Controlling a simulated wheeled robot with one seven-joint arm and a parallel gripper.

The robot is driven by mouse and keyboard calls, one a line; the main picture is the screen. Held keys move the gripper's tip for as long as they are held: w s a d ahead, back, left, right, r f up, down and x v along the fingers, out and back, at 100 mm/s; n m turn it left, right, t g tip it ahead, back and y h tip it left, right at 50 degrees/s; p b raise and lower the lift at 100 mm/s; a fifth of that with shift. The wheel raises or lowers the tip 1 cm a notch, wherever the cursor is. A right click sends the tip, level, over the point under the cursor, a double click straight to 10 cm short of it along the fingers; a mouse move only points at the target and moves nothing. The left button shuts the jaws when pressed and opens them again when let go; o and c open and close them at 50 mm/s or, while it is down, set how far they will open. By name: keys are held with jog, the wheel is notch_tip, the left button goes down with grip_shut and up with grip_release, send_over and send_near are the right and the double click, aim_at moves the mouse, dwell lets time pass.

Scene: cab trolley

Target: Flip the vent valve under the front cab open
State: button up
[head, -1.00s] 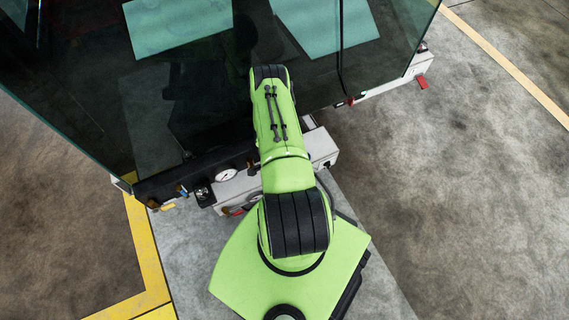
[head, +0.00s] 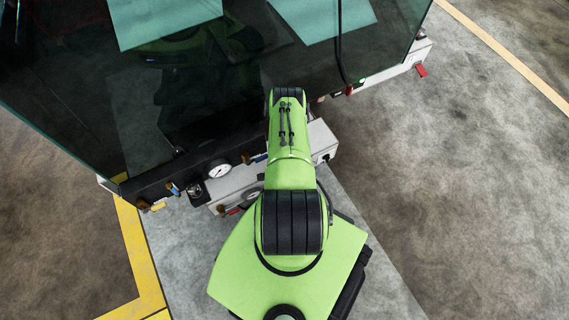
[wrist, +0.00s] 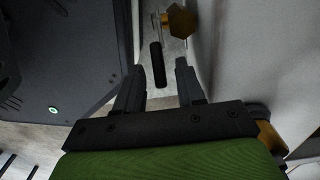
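In the wrist view, a valve with a brass hexagonal body (wrist: 180,21) sits beside a pale panel. Its lever, a thin metal stem with a black grip (wrist: 157,65), points down the picture toward my gripper. My gripper (wrist: 156,78) is open, with one dark finger on each side of the lever's line. The end of the black grip is near the gap between the fingertips; I cannot tell how deep it lies or see contact. In the head view, my arm hides my gripper and this valve beneath the front cab (head: 75,110).
A white gauge (head: 219,169) and small brass fittings line the cab's lower edge left of my arm. A white box (head: 322,140) stands close to its right. A red handle (head: 421,70) sits farther right. The floor at right is clear.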

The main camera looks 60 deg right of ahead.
jog(key=shift+f, duration=0.25)
grip_shut()
jog(key=shift+r, duration=0.1)
